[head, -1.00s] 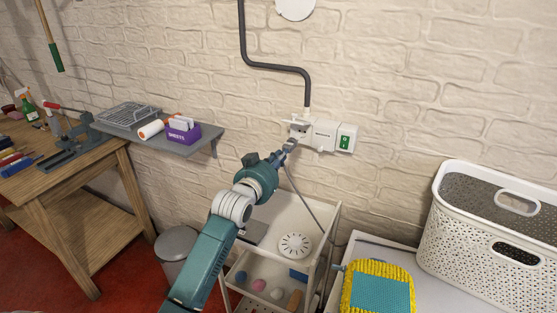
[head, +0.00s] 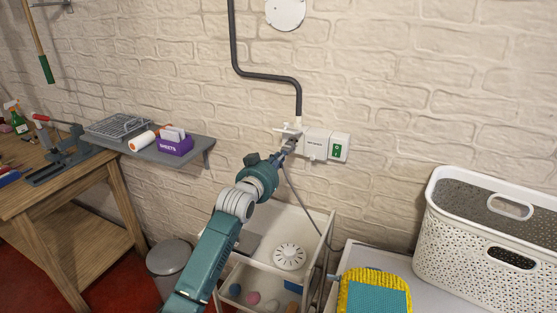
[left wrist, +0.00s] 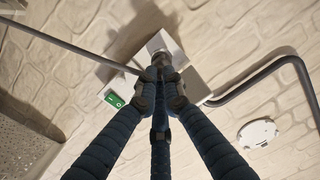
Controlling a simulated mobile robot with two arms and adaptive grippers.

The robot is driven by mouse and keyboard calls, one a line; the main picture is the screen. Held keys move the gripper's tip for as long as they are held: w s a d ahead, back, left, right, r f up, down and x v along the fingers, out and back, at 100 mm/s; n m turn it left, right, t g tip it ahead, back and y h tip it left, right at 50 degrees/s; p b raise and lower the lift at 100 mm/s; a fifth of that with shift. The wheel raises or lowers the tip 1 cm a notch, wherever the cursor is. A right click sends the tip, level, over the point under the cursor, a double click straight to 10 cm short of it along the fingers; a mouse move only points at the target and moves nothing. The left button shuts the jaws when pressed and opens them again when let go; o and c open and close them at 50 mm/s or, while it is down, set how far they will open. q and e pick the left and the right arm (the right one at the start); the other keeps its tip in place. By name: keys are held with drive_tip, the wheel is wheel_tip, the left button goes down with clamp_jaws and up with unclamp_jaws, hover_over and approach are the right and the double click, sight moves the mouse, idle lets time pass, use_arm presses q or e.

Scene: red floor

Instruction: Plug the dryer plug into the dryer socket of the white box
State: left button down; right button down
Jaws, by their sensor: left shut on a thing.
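The white box (head: 316,145) is fixed to the brick wall, with a green switch (head: 338,149) on its right unit. My left gripper (head: 289,145) is at its left unit, which it partly covers. The gripper is shut on the dryer plug, and a grey cord (head: 304,208) hangs from there. In the left wrist view the fingers (left wrist: 160,88) close around the plug (left wrist: 161,59), whose end is against or just in front of the white box (left wrist: 193,84). The socket opening is hidden, so I cannot tell whether the plug is inserted. My right gripper is not in view.
A dark conduit (head: 265,76) runs down the wall to the box. A white cart (head: 325,230) stands below the arm. A grey shelf (head: 192,158) with a purple box (head: 175,143) is at left. A white basket (head: 480,240) stands at right.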

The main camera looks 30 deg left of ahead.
sight(287, 150)
use_arm(q)
drive_tip(key=shift+r, duration=0.1)
idle(0.7)
drive_tip(key=shift+p, duration=0.4)
idle(0.4)
drive_tip(key=shift+w, duration=0.2)
idle(0.3)
drive_tip(key=shift+w+b, duration=0.4)
drive_tip(key=shift+w, duration=0.45)
drive_tip(key=shift+w+a+r, duration=0.1)
drive_tip(key=shift+w, duration=0.35)
drive_tip(key=c, duration=1.8)
unclamp_jaws()
drive_tip(key=shift+w, duration=0.2)
drive_tip(key=shift+s, duration=0.1)
